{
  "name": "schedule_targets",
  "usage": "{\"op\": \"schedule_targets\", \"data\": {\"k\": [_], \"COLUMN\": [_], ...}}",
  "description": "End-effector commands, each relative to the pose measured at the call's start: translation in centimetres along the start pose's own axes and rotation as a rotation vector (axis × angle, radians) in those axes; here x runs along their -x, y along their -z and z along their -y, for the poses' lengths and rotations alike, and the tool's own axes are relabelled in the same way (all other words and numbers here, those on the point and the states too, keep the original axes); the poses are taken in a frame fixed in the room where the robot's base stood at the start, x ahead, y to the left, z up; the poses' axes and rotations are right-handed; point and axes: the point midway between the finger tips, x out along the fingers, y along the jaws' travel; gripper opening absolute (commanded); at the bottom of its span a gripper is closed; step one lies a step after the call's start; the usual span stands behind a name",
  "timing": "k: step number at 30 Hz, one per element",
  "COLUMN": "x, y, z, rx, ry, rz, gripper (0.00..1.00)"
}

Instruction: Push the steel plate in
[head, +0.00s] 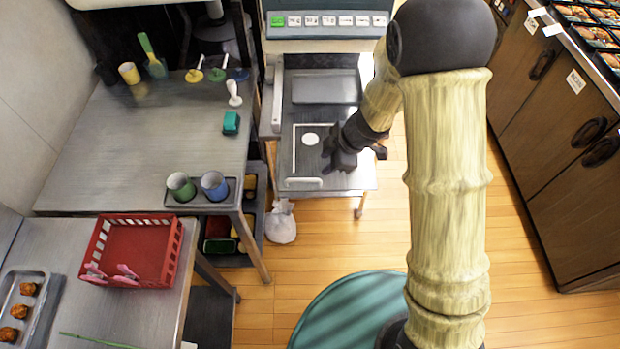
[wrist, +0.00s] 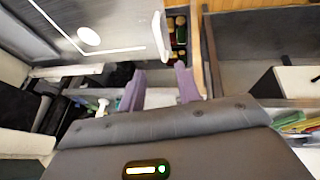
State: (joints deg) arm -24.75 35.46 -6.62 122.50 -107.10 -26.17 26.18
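The steel plate (head: 311,165) is a flat grey sheet on the machine's bench, with a white outline, a white disc and a white bar handle (head: 303,183) at its near edge. In the wrist view the steel plate (wrist: 62,22) fills the upper left, with its white handle (wrist: 162,38) at top centre. My gripper (head: 338,166) is over the right part of the plate, right of the handle. In the wrist view my gripper (wrist: 160,83) has its two purple fingers apart with nothing held between them. I cannot tell its exact height above the plate.
The machine (head: 326,28) with labelled buttons stands behind the plate. A grey table (head: 150,150) with cups and tools is at left, a red basket (head: 135,250) nearer. A white bag (head: 281,222) lies on the floor. Wooden cabinets (head: 550,130) stand at right; floor between is clear.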

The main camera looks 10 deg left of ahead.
Motion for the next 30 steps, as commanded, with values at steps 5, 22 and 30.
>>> {"op": "schedule_targets", "data": {"k": [5,22,30], "x": [-3.6,-11.7,-11.8], "y": [-0.2,-0.1,0.0], "z": [0.1,0.0,0.0], "rx": [-0.001,-0.001,-0.001], "ry": [0.003,0.0,0.0], "rz": [0.0,0.0,0.0], "gripper": [0.33,0.33,0.33]}}
